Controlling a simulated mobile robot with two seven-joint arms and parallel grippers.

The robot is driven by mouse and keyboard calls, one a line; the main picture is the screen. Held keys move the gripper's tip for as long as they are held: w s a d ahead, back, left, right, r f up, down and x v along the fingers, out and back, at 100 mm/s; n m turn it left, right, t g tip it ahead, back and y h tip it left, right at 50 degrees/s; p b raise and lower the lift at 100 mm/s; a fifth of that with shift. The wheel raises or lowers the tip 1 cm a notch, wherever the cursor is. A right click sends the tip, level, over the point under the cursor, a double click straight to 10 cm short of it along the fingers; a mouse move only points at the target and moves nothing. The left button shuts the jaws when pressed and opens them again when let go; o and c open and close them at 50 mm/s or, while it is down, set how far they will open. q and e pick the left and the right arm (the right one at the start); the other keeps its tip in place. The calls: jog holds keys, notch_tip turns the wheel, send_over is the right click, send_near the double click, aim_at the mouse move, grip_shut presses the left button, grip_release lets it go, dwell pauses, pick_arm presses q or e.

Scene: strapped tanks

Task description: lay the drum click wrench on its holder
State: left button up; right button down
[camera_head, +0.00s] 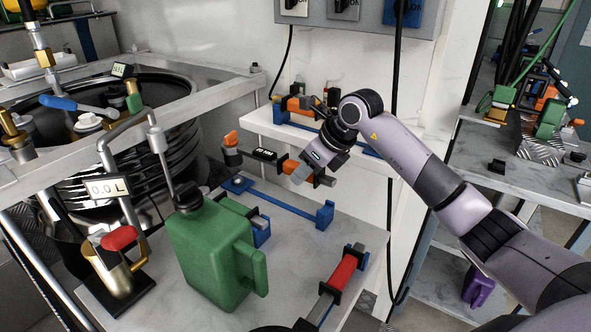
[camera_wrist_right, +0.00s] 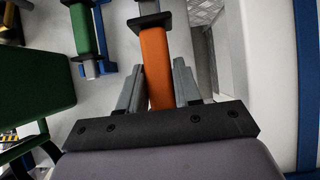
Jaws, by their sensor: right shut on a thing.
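A click wrench with an orange handle and a dark display (camera_head: 265,155) is held by my right gripper (camera_head: 310,172). The orange handle (camera_wrist_right: 156,68) sits between the two fingers (camera_wrist_right: 158,85) in the right wrist view. The wrench is raised above the table, its head toward the left near an orange piece (camera_head: 231,138). A long blue holder (camera_head: 280,203) with upright ends lies empty on the table below it. The name on the wrench cannot be read. My left gripper is not in view.
A green jerrycan (camera_head: 205,250) stands in front on the table. A green-handled wrench (camera_head: 233,206) and a red-handled wrench (camera_head: 343,270) lie in blue holders. A wall shelf (camera_head: 262,122) carries orange-handled tools behind the gripper. A strapped drum (camera_head: 90,165) stands in a frame at left.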

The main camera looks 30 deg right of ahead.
aim_at(326, 177)
jog(key=shift+d+r, duration=0.1)
jog(key=shift+r, duration=0.05)
jog(key=shift+s+f+b, duration=0.1)
jog(key=shift+f+b, duration=0.3)
jog(key=shift+f, duration=0.1)
jog(key=shift+f+b, duration=1.75)
jog(key=shift+f, duration=1.05)
jog(key=c, duration=0.8)
grip_release()
jog(key=shift+o, duration=0.5)
jog(key=shift+f, duration=0.15)
jog(key=shift+p+v, duration=0.35)
jog(key=shift+v, duration=3.3)
jog(key=shift+s, duration=0.1)
